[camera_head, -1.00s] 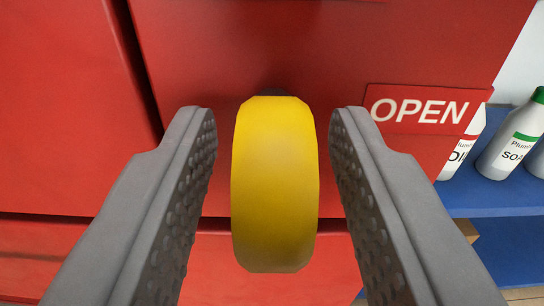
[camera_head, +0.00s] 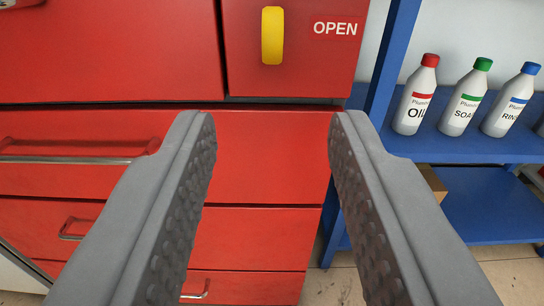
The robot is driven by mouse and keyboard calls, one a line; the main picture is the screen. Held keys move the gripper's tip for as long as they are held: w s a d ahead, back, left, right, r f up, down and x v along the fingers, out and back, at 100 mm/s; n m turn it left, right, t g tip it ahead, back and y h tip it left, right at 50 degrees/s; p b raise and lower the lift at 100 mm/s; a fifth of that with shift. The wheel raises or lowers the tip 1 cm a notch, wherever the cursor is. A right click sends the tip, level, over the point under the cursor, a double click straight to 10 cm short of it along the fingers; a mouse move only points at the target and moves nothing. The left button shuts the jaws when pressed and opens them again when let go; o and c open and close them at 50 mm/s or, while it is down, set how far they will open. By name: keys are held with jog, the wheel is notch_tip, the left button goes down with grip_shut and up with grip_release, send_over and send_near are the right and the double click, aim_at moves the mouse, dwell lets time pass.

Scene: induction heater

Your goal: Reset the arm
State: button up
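My gripper (camera_head: 272,122) is open and empty, its two grey dimpled fingers wide apart in front of the red cabinet (camera_head: 265,160). A yellow handle (camera_head: 272,36) stands upright on a red panel at the top, beside white lettering that reads OPEN (camera_head: 335,28). The handle is above and well beyond the fingertips, with clear space between. The panel looks flush with the cabinet around it.
Red drawers with metal handles (camera_head: 75,159) fill the left and lower middle. A blue shelf (camera_head: 450,149) at the right holds bottles labelled OIL (camera_head: 415,98), SOAP (camera_head: 466,100) and RIN (camera_head: 510,103). A cardboard box (camera_head: 433,182) sits below. Floor shows at the bottom right.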

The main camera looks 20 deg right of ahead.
jog(key=shift+s+a, duration=0.2)
jog(key=shift+s, duration=0.3)
jog(key=shift+r, duration=0.1)
jog(key=s+d+r+n+t+y, duration=0.1)
jog(key=s+r+y, duration=0.2)
jog(key=s+r, duration=0.55)
jog(key=s+d+r+n+y, duration=0.15)
jog(key=s+r, duration=0.35)
jog(key=r, duration=0.6)
jog(key=s+d+r, duration=0.1)
jog(key=s+r, duration=0.3)
jog(key=s, duration=0.7)
jog(key=s+d+r+y, duration=0.1)
jog(key=s+r, duration=0.3)
jog(key=s, duration=0.8)
jog(key=shift+d+r+n+g, duration=0.2)
jog(key=shift+d+n+g, duration=0.05)
jog(key=shift+n+g, duration=0.2)
